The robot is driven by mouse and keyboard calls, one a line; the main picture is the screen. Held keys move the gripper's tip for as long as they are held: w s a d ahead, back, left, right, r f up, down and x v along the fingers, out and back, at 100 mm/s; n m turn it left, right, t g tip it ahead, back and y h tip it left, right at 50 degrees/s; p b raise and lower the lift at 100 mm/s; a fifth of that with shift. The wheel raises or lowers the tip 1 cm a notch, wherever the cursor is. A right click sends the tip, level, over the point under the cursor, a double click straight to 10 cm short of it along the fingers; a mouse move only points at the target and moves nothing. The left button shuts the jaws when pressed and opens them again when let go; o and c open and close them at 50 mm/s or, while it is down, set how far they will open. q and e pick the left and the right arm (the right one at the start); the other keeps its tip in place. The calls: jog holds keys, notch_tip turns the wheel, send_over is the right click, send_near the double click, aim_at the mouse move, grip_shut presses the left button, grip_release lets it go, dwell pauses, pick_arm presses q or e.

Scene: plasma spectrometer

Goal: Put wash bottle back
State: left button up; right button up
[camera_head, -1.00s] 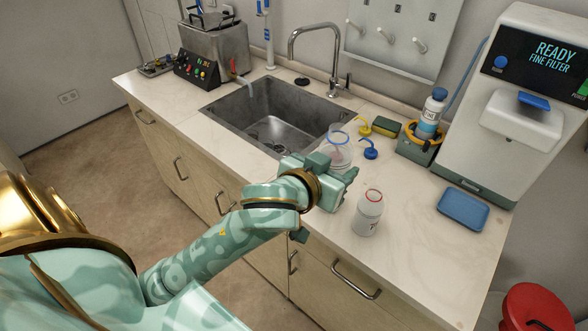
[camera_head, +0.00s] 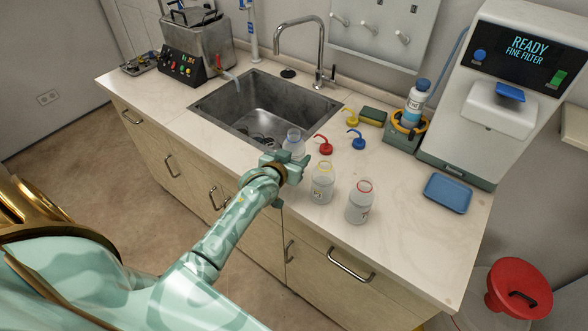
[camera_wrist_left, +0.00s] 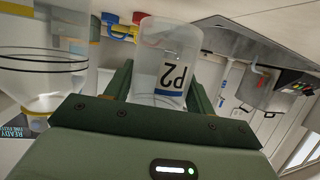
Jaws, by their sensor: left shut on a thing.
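My left gripper (camera_head: 292,166) is shut on a clear bottle with a blue rim (camera_head: 294,144), close to the sink's front right corner. In the left wrist view, the gripper (camera_wrist_left: 165,95) has its fingers either side of this bottle (camera_wrist_left: 168,50), labelled P2. A yellow-rimmed bottle (camera_head: 321,186) and a red-rimmed bottle (camera_head: 358,208) stand upright to its right. Three nozzle caps lie on the counter: red (camera_head: 324,147), blue (camera_head: 357,142) and yellow (camera_head: 350,118). My right gripper is not in view.
The sink (camera_head: 260,105) lies behind and left. A caddy (camera_head: 403,133) with a blue-capped bottle (camera_head: 414,105) stands beside the filter machine (camera_head: 500,100). A sponge (camera_head: 372,117) and a blue tray (camera_head: 448,194) lie nearby. The counter's front right is clear.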

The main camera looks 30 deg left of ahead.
pick_arm(q)
jog(key=shift+f+b, duration=0.55)
jog(key=shift+f, duration=1.2)
jog(key=shift+f, duration=0.1)
jog(key=o, duration=1.3)
